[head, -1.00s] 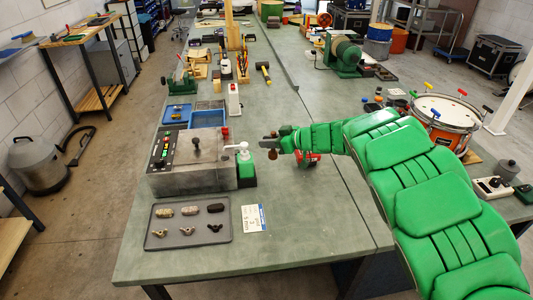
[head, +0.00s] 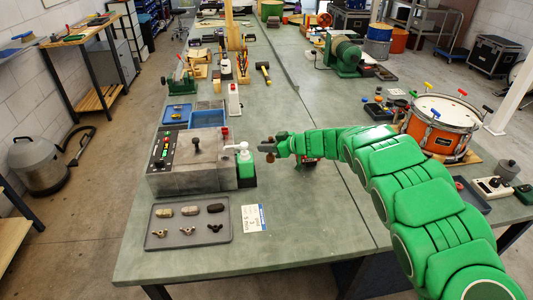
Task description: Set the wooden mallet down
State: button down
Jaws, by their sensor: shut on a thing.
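My green arm reaches in from the right over the bench. My gripper (head: 268,147) is above the bench top, just right of the grey control box. It is shut on a small brown thing (head: 270,158), which seems to be the wooden mallet. Only a rounded brown end below the jaws and a brown bit above them show. The rest is hidden or too small to make out. The held thing appears to be off the bench surface, though its exact height is hard to tell.
The control box (head: 190,176) and a green-and-white bottle (head: 245,166) stand close left of my gripper. A grey tray (head: 187,238) and a white card (head: 253,218) lie in front. An orange drum (head: 438,135) stands at right. The bench's front middle (head: 310,225) is clear.

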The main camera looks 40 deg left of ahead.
jog(key=shift+w+a+f, duration=0.1)
jog(key=shift+w+f, duration=0.1)
jog(key=shift+f, duration=1.55)
jog(key=c, duration=1)
grip_release()
jog(key=shift+f, duration=0.1)
jog(key=shift+r, duration=0.2)
jog(key=shift+d+r, duration=0.25)
jog(key=shift+d, duration=0.35)
jog(key=v, duration=1)
jog(key=shift+d+r, duration=0.1)
jog(key=shift+d, duration=0.25)
